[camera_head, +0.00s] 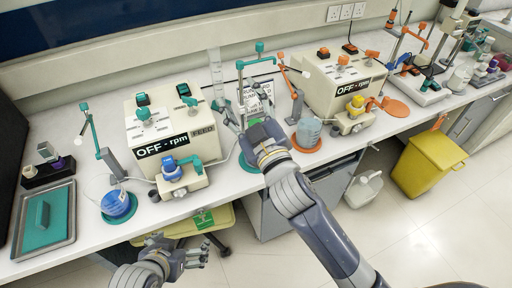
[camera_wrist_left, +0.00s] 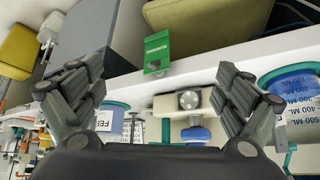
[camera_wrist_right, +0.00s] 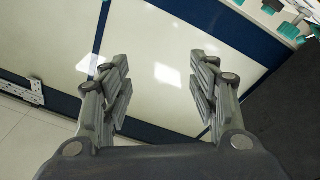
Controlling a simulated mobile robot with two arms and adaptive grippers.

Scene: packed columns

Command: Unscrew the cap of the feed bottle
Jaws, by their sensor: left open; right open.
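The feed bottle (camera_wrist_left: 108,118), with a label whose visible letters read "FEE", stands upright on a teal disc in the left wrist view. In the head view my right arm and gripper cover the place where it appears to stand; its cap is not clearly seen. My right gripper (camera_head: 248,106) is open over the bench, with no object between its fingers. In the right wrist view its fingers (camera_wrist_right: 160,85) are spread before pale panels with dark blue bands. My left gripper (camera_head: 202,253) is open and empty in front of the bench edge; its fingers (camera_wrist_left: 160,92) also show in the left wrist view.
A yellow bin (camera_head: 428,165) stands on the floor.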

